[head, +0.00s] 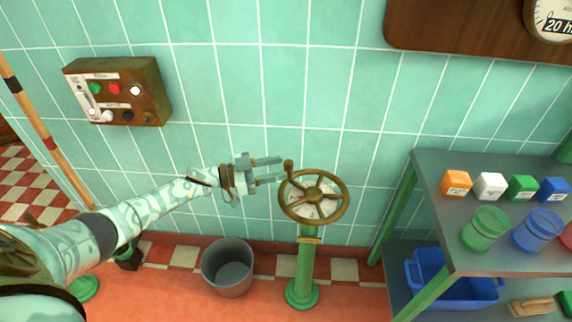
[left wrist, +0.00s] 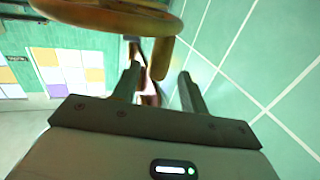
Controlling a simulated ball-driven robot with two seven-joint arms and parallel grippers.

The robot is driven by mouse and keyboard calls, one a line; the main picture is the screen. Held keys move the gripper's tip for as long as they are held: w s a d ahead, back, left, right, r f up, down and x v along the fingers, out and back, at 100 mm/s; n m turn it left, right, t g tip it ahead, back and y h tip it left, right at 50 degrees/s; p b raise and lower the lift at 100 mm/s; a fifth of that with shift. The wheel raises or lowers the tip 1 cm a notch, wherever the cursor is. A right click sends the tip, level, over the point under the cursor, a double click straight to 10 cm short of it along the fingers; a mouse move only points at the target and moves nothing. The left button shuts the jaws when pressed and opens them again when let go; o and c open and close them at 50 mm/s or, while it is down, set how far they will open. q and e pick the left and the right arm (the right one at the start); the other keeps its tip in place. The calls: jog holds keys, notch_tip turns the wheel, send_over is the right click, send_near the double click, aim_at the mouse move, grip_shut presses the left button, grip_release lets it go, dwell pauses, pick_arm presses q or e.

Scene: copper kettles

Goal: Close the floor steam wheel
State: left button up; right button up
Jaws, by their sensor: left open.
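The steam wheel (head: 341,207) is a brass handwheel with spokes, a pale dial behind it and a crank knob (head: 288,167) at its upper left rim. It stands on a green floor pedestal (head: 306,265). My left gripper (head: 282,170) is open at the wheel's upper left, with its fingertips close to the knob. In the left wrist view, the wheel rim (left wrist: 110,14) crosses the top, and the knob (left wrist: 163,58) shows between the two open fingers (left wrist: 158,82). I cannot tell whether the fingers touch the knob. My right gripper is not in view.
A grey bucket (head: 228,268) stands on the floor left of the pedestal. A shelf (head: 432,205) with coloured blocks, jars and a blue crate (head: 465,291) is on the right. A control box (head: 118,91) hangs on the tiled wall at upper left.

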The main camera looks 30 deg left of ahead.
pick_arm(q)
jog(key=p+v, duration=0.1)
jog(key=v, duration=1.1)
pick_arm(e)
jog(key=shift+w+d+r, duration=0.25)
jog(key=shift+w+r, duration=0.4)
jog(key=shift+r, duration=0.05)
pick_arm(q)
jog(key=shift+s+a+r, duration=0.1)
